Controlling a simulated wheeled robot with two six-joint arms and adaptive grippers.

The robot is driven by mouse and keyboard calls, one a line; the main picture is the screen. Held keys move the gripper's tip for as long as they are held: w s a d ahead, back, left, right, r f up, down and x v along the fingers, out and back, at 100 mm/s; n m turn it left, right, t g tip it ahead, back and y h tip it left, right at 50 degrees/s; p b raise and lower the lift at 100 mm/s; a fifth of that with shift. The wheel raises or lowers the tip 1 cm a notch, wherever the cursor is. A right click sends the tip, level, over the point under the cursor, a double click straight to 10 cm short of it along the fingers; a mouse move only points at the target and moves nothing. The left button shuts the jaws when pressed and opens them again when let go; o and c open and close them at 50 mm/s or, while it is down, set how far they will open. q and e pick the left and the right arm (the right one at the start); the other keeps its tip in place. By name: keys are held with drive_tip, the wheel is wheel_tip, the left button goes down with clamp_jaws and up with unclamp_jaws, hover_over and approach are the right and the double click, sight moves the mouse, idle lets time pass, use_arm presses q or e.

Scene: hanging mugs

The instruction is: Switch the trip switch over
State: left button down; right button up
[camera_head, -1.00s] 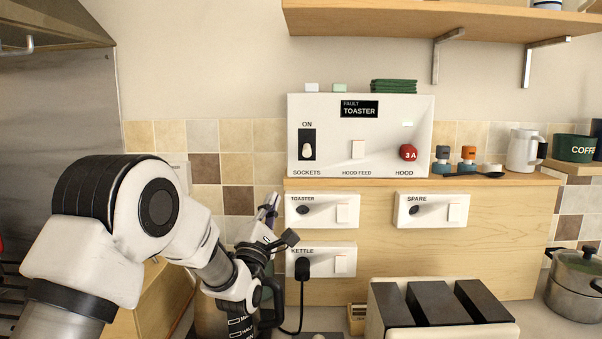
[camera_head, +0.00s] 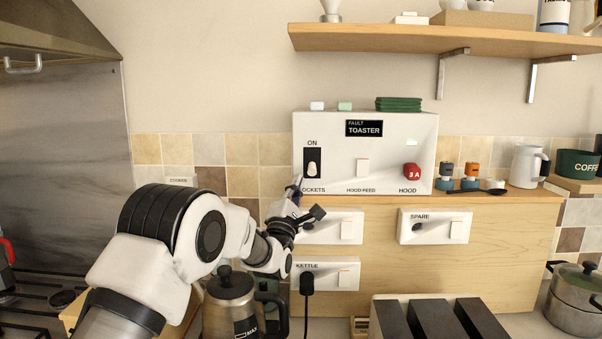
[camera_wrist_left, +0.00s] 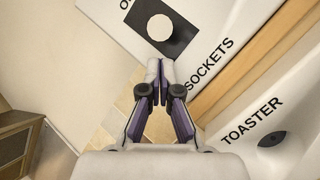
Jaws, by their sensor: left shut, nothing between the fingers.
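The trip switch (camera_head: 313,169) is a white toggle on a black plate, with "ON" above and "SOCKETS" below, on the white panel (camera_head: 390,165). The toggle sits in the lower part of its plate, away from the "ON" label. In the left wrist view the toggle (camera_wrist_left: 160,27) looks like a round white knob. My left gripper (camera_head: 297,186) is at the panel's lower left corner, below and left of the switch. In the wrist view its fingertips (camera_wrist_left: 160,70) are together and empty, close to the black plate's edge; contact cannot be told. My right gripper is out of view.
The panel's display reads "FAULT TOASTER". The toaster socket (camera_head: 346,228) is partly behind my left gripper. A kettle (camera_head: 230,305) stands under my left arm, and the kettle socket (camera_head: 335,272) holds a black plug. A toaster (camera_head: 440,318) stands in front.

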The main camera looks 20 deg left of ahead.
use_arm(q)
drive_tip(key=shift+s+d+r, duration=0.2)
drive_tip(key=shift+d+r, duration=0.3)
drive_tip(key=shift+d, duration=0.3)
drive_tip(key=shift+a, duration=0.1)
drive_tip(key=shift+w+a+f, duration=0.1)
drive_tip(key=shift+w, duration=0.05)
drive_tip(key=shift+r+p, duration=0.2)
drive_tip(key=shift+p, duration=0.1)
drive_tip(key=shift+s+g, duration=0.2)
drive_tip(key=shift+g, duration=0.1)
